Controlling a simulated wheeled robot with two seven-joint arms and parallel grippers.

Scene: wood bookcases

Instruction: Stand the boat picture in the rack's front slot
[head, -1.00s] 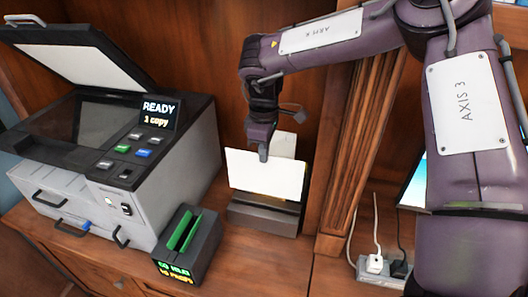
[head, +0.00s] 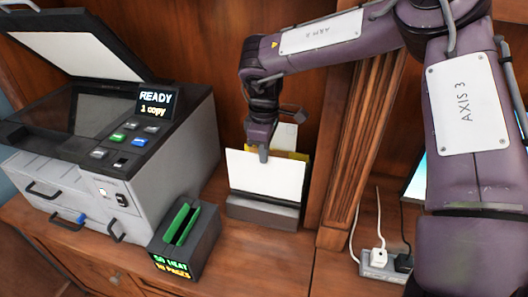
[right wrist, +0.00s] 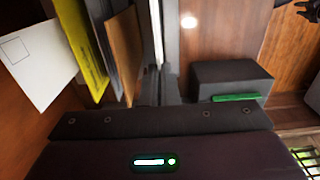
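The picture (head: 265,176) shows only a plain pale side in the head view, so no boat is visible. It stands nearly upright, its lower edge right at the front wall of the dark rack (head: 262,213). Whether it rests on the slot floor is hidden. My right gripper (head: 263,154) is shut on its top edge. In the right wrist view, the picture (right wrist: 156,28) is a thin edge between the dark fingers. Behind it stand a brown sheet (right wrist: 124,50), a yellow envelope (right wrist: 84,50) and a white envelope (right wrist: 35,62). My left gripper does not show clearly.
A grey copier (head: 110,165) with a raised lid stands at left. A small dark box with a green slot (head: 185,240) stands in front of the rack's left side. A wooden pillar (head: 360,140) rises close at right. A power strip (head: 380,265) lies beyond it.

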